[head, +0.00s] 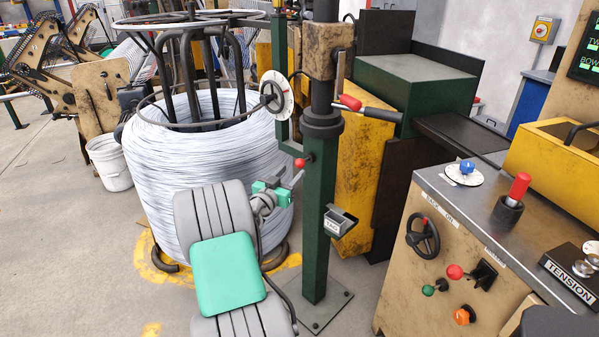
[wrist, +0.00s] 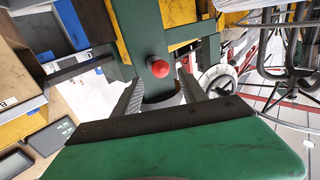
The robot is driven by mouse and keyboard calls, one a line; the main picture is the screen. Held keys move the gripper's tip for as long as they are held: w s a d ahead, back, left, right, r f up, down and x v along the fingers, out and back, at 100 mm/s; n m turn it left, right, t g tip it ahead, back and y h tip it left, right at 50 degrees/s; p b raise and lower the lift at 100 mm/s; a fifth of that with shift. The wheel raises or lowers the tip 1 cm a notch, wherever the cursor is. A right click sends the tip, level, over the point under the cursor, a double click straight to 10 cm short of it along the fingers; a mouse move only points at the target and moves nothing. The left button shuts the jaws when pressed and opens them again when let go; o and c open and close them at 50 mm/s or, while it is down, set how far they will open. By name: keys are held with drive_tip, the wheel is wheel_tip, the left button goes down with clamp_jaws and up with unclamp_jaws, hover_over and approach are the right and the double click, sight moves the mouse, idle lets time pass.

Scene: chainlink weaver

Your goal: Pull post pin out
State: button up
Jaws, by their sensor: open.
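The post pin shows as a red ball knob (head: 300,163) on the left side of the dark green post (head: 318,220). In the wrist view the red knob (wrist: 159,68) is ahead of my gripper, roughly in line with the gap between the fingers. My gripper (head: 288,180) is just below and left of the knob in the head view. In the wrist view my gripper (wrist: 160,84) has two grey ridged fingers spread apart with nothing held. The pin's shaft is hidden behind the knob. I cannot tell the exact distance to the knob.
A large coil of pale wire (head: 205,150) stands left of the post. A control console (head: 450,230) stands at the right. Open floor lies left.

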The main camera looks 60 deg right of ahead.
sight(297, 165)
drive_tip(key=d, duration=0.7)
drive_tip(key=shift+r+p, duration=0.15)
drive_tip(key=shift+p, duration=0.15)
drive_tip(key=shift+w, duration=0.1)
clamp_jaws()
idle(0.8)
